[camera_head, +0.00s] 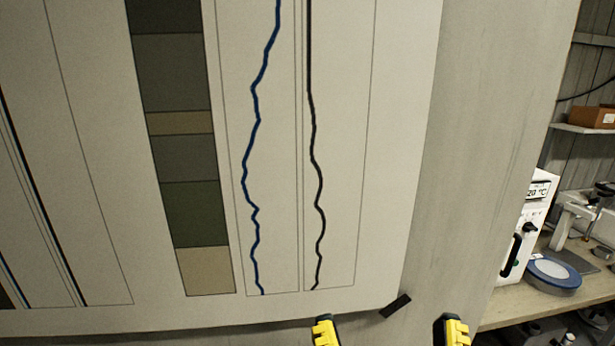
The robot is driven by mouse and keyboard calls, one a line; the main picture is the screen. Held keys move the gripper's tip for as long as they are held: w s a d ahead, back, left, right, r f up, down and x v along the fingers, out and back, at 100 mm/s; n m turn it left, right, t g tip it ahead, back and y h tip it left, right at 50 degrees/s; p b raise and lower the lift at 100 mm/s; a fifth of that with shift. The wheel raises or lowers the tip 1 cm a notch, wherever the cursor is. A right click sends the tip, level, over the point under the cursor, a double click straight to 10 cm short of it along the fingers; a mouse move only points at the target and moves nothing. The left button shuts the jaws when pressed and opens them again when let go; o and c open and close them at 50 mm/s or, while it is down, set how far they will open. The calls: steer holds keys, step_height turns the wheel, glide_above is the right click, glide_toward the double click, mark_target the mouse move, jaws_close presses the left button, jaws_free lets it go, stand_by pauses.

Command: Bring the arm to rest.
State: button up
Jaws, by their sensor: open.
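My gripper (390,332) shows at the bottom edge of the head view, right of centre. Only its two yellow and black fingertips are in view. They stand well apart with nothing between them. The rest of my gripper and my arm are below the frame. The fingertips appear in front of the lower edge of a large wall chart (400,130); how far they are from it I cannot tell.
The chart fills most of the view, with black tape (396,306) at its lower corner. At the right, a bench (510,309) holds a white instrument (528,225) and a blue-rimmed round dish (553,274). A shelf (585,128) above carries a brown box (592,117).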

step_height(320, 180, up, 22)
steer(key=p, duration=1.8)
steer(key=shift+f, duration=0.15)
